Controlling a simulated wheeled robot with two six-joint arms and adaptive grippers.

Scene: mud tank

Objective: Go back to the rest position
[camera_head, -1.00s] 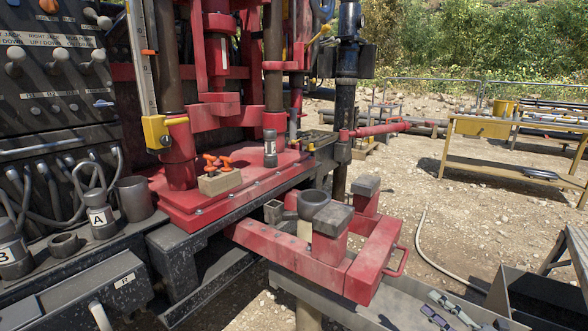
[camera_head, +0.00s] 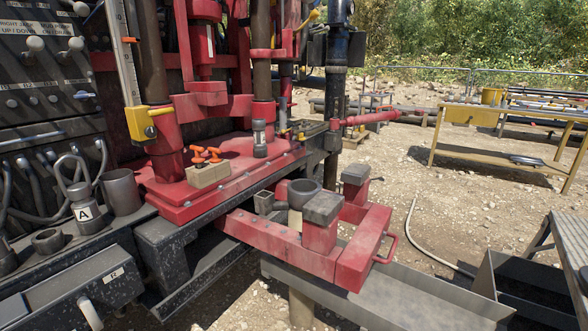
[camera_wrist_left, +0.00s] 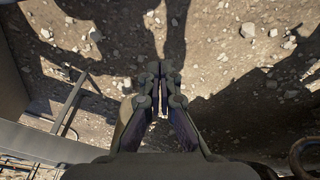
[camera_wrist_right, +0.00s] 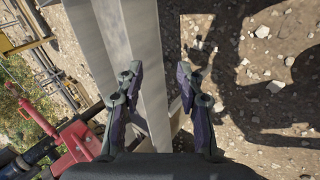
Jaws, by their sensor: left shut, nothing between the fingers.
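My left gripper (camera_wrist_left: 159,80) shows in the left wrist view with its fingers together and nothing between them, above stony ground. My right gripper (camera_wrist_right: 160,85) shows in the right wrist view with its fingers apart and a clear gap between them. A grey metal beam (camera_wrist_right: 127,50) lies below and behind its left finger. Neither gripper shows in the head view.
A red drill rig base (camera_head: 210,175) stands at the left, with a red frame (camera_head: 280,245) jutting forward. A grey trough (camera_head: 400,290) lies below it. A yellow-framed table (camera_head: 490,150) stands at the back right. Stony ground between them is open.

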